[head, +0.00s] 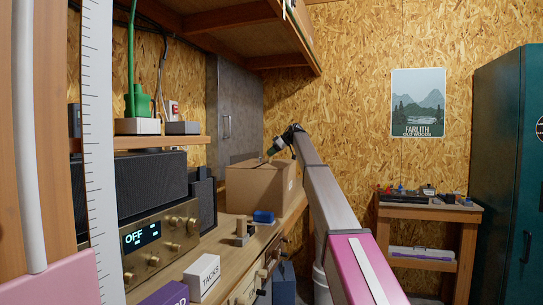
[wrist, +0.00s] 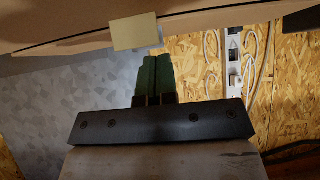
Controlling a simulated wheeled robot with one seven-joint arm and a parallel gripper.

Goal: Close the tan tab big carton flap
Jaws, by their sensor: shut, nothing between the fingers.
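The brown cardboard carton (head: 255,190) stands on the plank bench. In the wrist view a cardboard flap (wrist: 75,38) spans the top of the picture. A pale tan tab (wrist: 135,32) sticks out from the flap's edge. My gripper (wrist: 154,58) has its two green fingers pressed together, with nothing between them. The fingertips are just below and slightly right of the tab in that view; I cannot tell whether they touch it. In the head view my gripper (head: 271,151) is small, at the top of the carton, and the tab cannot be made out there.
A grey metal cabinet (head: 233,110) stands behind the carton. A blue block (head: 264,217), a small wooden piece (head: 242,230) and a white TACKS box (head: 203,277) lie in front of it. A brass-fronted radio (head: 160,245) is at left. An overhead shelf (head: 235,35) hangs above.

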